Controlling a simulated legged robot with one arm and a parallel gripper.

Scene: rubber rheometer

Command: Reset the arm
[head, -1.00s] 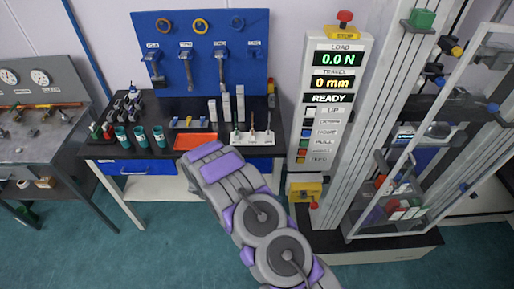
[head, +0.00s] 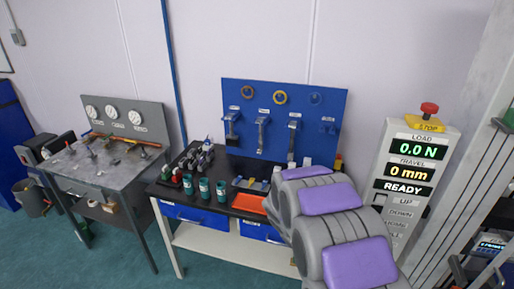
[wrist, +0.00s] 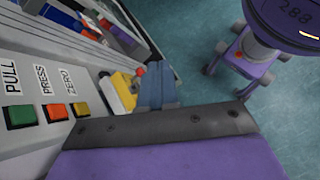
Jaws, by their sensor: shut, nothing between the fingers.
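My arm (head: 340,225), grey with purple pads, fills the lower right of the head view and covers the right part of the workbench. My gripper does not show in the head view. In the wrist view my gripper (wrist: 157,72) is shut and empty, its blue-grey fingers together beyond a dark bar. It is to the right of the control panel (wrist: 85,95) with the PULL, PRESS and ZERO buttons. The fingers overlap the view of a yellow box with a red knob (wrist: 122,88); I cannot tell whether they touch it.
The rheometer's display column (head: 415,165) reads 0.0 N, 0 mm and READY. A bench with a blue tool board (head: 265,140), teal cups (head: 204,188) and an orange tray (head: 250,203) stands left of it. A grey gauge table (head: 100,165) is farther left. Teal floor (head: 125,265) is open in front.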

